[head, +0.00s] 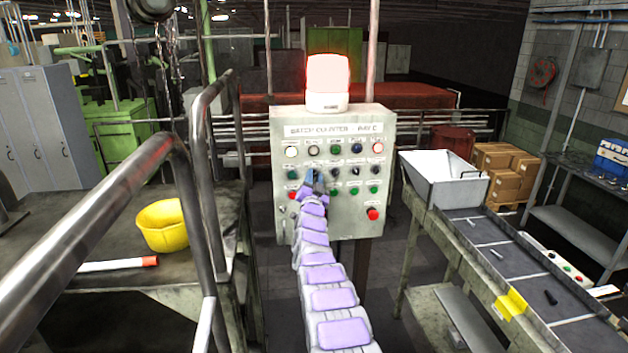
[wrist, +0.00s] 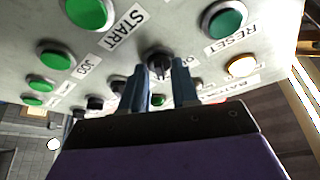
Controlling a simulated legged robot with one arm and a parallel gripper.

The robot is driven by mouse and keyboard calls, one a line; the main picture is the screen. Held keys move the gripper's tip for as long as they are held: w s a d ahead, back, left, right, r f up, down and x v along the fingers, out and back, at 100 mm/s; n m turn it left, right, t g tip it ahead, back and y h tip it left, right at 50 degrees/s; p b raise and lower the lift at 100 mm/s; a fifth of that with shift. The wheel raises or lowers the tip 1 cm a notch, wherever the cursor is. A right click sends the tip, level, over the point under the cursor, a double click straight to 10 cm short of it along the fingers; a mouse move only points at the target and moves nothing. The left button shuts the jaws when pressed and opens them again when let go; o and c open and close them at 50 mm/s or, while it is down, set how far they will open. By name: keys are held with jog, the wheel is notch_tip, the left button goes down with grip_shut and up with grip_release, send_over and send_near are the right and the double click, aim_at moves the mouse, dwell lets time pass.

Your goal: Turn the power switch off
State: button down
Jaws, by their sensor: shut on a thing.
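The grey control panel (head: 288,112) stands in the middle of the head view, with rows of round buttons and small dark knobs. My gripper (head: 314,178) reaches its left middle part and covers some of the controls there. In the wrist view my gripper (wrist: 161,76) has its two blue fingers on either side of a black rotary switch (wrist: 159,64) and is shut on it. A label beside the switch is partly hidden by a finger, so I cannot read it fully. The switch is not clearly visible in the head view.
A green START button (wrist: 88,12) and a green RESET button (wrist: 222,20) flank the switch. A red lit beacon (head: 328,80) tops the panel. A metal railing (head: 205,200) stands at left and a conveyor (head: 500,245) at right.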

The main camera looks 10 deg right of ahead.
jog(key=shift+n+b, duration=0.4)
jog(key=shift+b, duration=0.1)
jog(key=n+y+b, duration=0.2)
jog(key=n+b, duration=0.1)
jog(key=shift+d+f+n+t+b, duration=0.1)
jog(key=shift+n+t+b, duration=0.25)
jog(key=shift+n+t, duration=0.05)
jog(key=n+y+b, duration=0.2)
jog(key=n, duration=0.2)
jog(key=shift+d+y, duration=0.1)
jog(key=shift+y, duration=0.2)
jog(key=n, duration=0.1)
jog(key=n+y, duration=0.2)
jog(key=n, duration=0.1)
jog(key=shift+r+b, duration=0.25)
jog(key=shift+b, duration=0.05)
jog(key=shift+r+n+g+y+p, duration=0.15)
jog(key=shift+n+y+p, duration=0.45)
jog(key=shift+n, duration=0.6)
jog(key=shift+r+n+g+y+p, duration=0.15)
jog(key=shift+n+y+p, duration=0.25)
jog(key=shift+n+y, duration=0.55)
jog(key=shift+f+n+h, duration=0.1)
jog(key=shift+n+h, duration=0.15)
jog(key=shift+n, duration=0.1)
jog(key=c, duration=0.9)
grip_release()
jog(key=shift+f, duration=0.2)
jog(key=shift+o, duration=0.2)
